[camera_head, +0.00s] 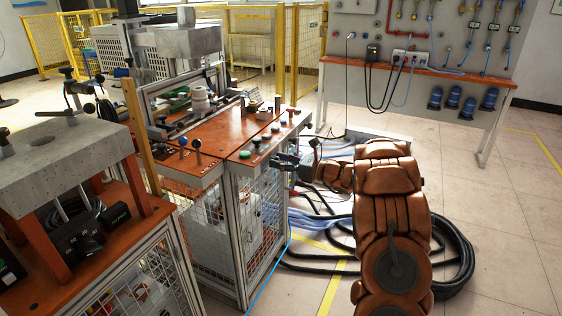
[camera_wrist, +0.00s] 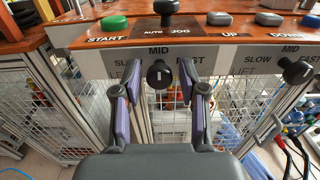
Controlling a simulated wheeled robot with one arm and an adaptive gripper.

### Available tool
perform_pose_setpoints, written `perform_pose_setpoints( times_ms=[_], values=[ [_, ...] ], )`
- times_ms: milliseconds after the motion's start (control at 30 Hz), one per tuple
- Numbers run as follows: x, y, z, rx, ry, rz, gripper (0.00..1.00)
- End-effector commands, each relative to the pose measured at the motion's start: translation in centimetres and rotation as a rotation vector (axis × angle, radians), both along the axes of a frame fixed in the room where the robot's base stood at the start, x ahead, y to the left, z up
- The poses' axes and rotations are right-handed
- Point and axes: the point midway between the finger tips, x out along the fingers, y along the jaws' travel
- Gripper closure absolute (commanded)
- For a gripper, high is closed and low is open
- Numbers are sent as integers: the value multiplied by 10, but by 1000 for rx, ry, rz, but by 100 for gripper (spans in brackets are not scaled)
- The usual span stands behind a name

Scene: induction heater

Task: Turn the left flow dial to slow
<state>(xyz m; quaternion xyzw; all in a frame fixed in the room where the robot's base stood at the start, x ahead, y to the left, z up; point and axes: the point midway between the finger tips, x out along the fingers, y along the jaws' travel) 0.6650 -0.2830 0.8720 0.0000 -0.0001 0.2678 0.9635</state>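The left flow dial (camera_wrist: 159,73) is a round black knob on the front face of the control panel, under the word MID, with SLOW to its left and FAST to its right. A pale mark on it appears to point straight up toward MID. My gripper (camera_wrist: 158,82) is open, with one purple-padded finger to each side of the dial and visible gaps between; I cannot tell whether the tips reach its depth. The label under the dial is mostly hidden. In the head view my gripper (camera_head: 290,161) is at the panel's front edge, and the dial is hidden.
A second black dial (camera_wrist: 297,71) sits to the right, marked LIFT. On top are a green START button (camera_wrist: 115,22), a black AUTO/JOG knob (camera_wrist: 170,13) and grey UP (camera_wrist: 219,18) and DOWN (camera_wrist: 268,18) buttons. Wire mesh lies below. Black hoses (camera_head: 454,262) lie on the floor.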

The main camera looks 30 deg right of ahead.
Motion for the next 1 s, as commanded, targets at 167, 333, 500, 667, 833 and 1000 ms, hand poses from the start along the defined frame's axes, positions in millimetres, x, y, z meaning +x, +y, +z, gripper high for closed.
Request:
perform_pose_setpoints(
  times_ms=[167, 333, 500, 667, 833, 1000],
  values=[
    [0, 0, 0, 0, 0, 0, 80],
    [0, 0, 0, 0, 0, -1, 98],
    [0, -2, 0, 0, 0, -2, 100],
    [0, -1, 0, -4, -3, -3, 100],
    [0, -1, 1, -14, -13, -3, 100],
    [1, 0, 1, -39, -28, -2, 100]
  ],
)
